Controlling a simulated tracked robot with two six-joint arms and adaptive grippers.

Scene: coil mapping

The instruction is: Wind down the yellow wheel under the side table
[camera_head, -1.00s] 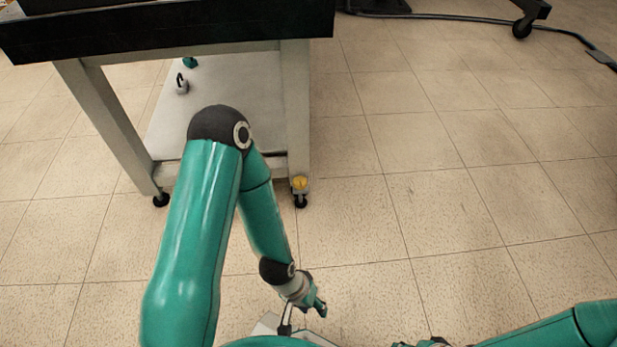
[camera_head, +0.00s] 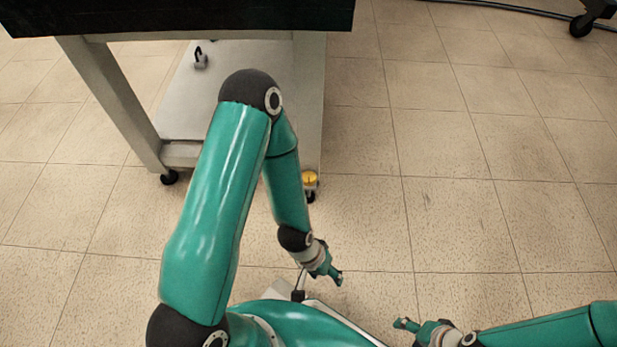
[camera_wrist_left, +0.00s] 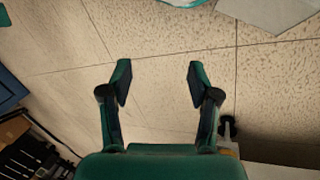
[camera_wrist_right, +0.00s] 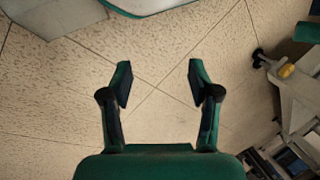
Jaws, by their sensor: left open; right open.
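The yellow wheel (camera_head: 310,178) sits low on the side table's near right leg, just above a black caster. It also shows at the right of the right wrist view (camera_wrist_right: 286,70). The side table (camera_head: 110,100) has pale legs, a lower shelf and a black top. My left gripper (camera_head: 338,279) is over the floor, nearer than the wheel and apart from it. It is open and empty in the left wrist view (camera_wrist_left: 158,82). My right gripper (camera_head: 402,323) is further to the right and nearer, also open and empty, as the right wrist view shows (camera_wrist_right: 158,82).
A dark hook-like object (camera_head: 200,58) stands on the table's lower shelf. A black caster (camera_head: 581,26) of another piece of equipment and a cable lie at the far right. The tiled floor (camera_head: 460,210) right of the table is clear.

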